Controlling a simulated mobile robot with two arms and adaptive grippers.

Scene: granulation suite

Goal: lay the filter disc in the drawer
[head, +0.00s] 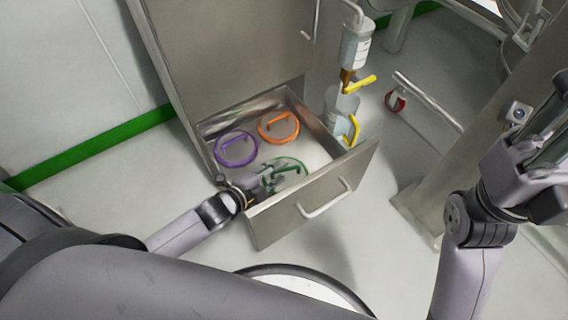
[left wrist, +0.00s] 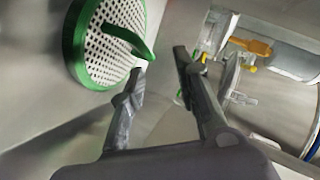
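The drawer (head: 296,212) is pulled out of a steel cabinet. A green-rimmed filter disc (head: 300,163) with a green handle is at the front of the drawer, partly hidden by my left gripper (head: 279,176). In the left wrist view the green disc (left wrist: 112,62) shows its perforated white face and bent handle. The left fingers (left wrist: 160,68) are apart, with the handle's end close to the tips and not gripped. A purple disc (head: 221,159) and an orange disc (head: 264,135) lie farther back in the drawer. My right gripper (head: 548,135) is raised at the right, fingers apart and empty.
Beside the drawer's right wall stand a clear vessel (head: 341,103) with yellow valve handles and a metal cylinder (head: 356,48). A steel column (head: 465,125) and a red-wheeled caster (head: 396,100) are to the right.

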